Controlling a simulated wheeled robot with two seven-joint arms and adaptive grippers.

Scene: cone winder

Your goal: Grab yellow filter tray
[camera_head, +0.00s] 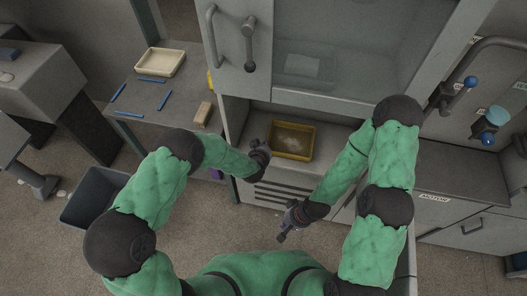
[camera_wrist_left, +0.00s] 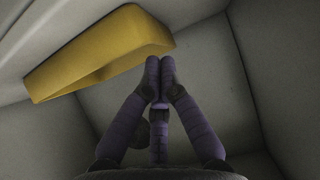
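The yellow filter tray (camera_head: 293,156) sits in an open bay of the machine in the head view, with pale dusty matter inside it. In the left wrist view the tray (camera_wrist_left: 100,50) fills the upper left, and its near right corner is just beyond my fingertips. My left gripper (camera_head: 266,147) is at the tray's left edge. In the left wrist view two of its fingers (camera_wrist_left: 160,72) run close together at the tips, with a third below them. No grip on the tray is visible. My right gripper (camera_head: 284,235) hangs low, in front of the machine and clear of the tray; its fingers are too small to read.
A side table at left holds a cream tray (camera_head: 160,62), several blue sticks and a tan block (camera_head: 203,112). A dark bin (camera_head: 92,196) stands on the floor. The bay's grey walls surround the yellow tray closely. A machine door with a handle (camera_head: 249,45) is above.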

